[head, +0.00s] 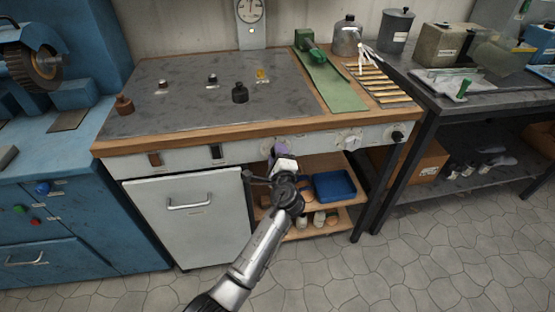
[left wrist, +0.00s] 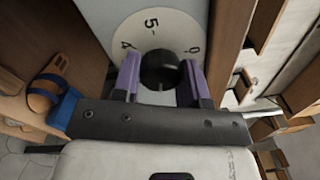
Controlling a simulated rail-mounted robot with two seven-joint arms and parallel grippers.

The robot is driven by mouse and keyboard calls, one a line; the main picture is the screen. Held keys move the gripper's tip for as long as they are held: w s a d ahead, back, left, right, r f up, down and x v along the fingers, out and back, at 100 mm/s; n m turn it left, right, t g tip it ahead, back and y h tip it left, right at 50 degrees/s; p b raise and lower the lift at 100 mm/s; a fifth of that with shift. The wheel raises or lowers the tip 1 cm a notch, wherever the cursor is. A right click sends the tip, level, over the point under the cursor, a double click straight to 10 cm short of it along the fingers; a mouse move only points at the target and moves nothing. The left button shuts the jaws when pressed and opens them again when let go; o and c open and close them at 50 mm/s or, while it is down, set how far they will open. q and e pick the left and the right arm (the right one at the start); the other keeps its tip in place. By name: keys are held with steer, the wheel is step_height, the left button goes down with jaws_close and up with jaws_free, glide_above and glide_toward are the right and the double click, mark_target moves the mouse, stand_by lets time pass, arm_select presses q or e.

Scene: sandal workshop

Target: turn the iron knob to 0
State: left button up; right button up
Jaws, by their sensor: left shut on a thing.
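My left gripper (head: 279,154) is at the front panel (head: 240,151) of the workbench. In the left wrist view its two purple fingers (left wrist: 161,76) stand on either side of a round black knob (left wrist: 158,66) and are shut on it. The gripper body hides the lower part of the dial, and I cannot tell where the knob points. In the head view my gripper covers this knob. My right gripper is in neither view.
Two more knobs, a white one (head: 350,140) and a dark one (head: 397,135), sit further right on the panel. Below are a shelf with a blue tray (head: 334,186) and a white cabinet door (head: 190,215). A gauge (head: 249,12) stands behind the bench.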

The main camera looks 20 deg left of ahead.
arm_select(q)
steer(key=n+b, duration=0.3)
steer(key=n, duration=0.2)
steer(key=shift+f+n+b, duration=0.15)
steer(key=shift+n+b, duration=0.25)
steer(key=n+b, duration=0.4)
steer(key=n, duration=0.1)
steer(key=shift+n+y, duration=0.3)
steer(key=n+b, duration=0.2)
steer(key=n, duration=0.2)
steer(key=shift+n+b, duration=0.3)
steer(key=shift+b, duration=0.1)
steer(key=shift+n+g+b, duration=0.4)
steer(key=shift+n+b, duration=0.9)
steer(key=shift+n, duration=1.2)
steer(key=shift+r, duration=0.2)
steer(key=o, duration=0.9)
